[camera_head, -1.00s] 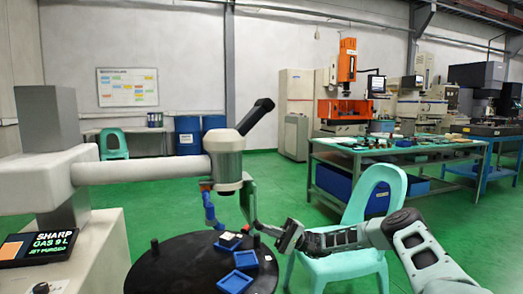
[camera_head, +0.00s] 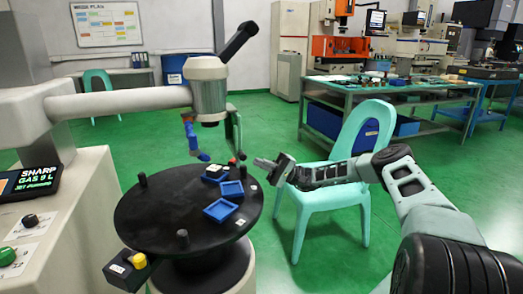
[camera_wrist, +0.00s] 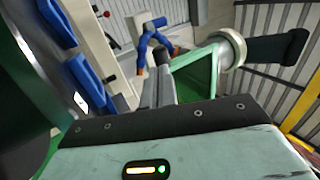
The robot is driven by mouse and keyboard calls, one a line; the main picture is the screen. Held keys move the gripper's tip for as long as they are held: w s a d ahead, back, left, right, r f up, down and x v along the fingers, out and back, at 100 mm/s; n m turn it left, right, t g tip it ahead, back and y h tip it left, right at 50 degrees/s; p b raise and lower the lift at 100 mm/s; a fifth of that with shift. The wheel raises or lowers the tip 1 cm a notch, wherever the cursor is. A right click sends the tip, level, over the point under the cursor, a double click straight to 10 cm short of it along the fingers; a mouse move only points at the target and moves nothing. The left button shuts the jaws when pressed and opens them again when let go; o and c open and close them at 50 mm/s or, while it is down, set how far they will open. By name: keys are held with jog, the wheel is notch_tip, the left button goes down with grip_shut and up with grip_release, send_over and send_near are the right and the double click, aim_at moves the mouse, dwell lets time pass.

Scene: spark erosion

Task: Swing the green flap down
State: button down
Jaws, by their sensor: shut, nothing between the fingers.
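The green flap (camera_head: 235,134) hangs beside the grey cylindrical head above the round table. In the head view it shows nearly edge-on as a narrow, upright plate. In the wrist view the green flap (camera_wrist: 196,77) shows as a framed panel just beyond and right of my fingers. My gripper (camera_head: 258,162) is just right of the flap's lower end, above the table's right edge. Its fingers (camera_wrist: 158,80) are closed together and empty in the wrist view. I cannot tell whether the fingertips touch the flap.
A black round table (camera_head: 155,213) carries blue trays (camera_head: 221,210) and black pegs. A blue jointed hose (camera_head: 191,136) hangs left of the flap. The head has a black handle (camera_head: 239,41). A mint chair (camera_head: 325,208) stands behind my arm.

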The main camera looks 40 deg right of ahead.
jog(key=b+v, duration=0.1)
jog(key=v, duration=0.9)
jog(key=shift+d, duration=0.45)
jog(key=shift+s, duration=0.1)
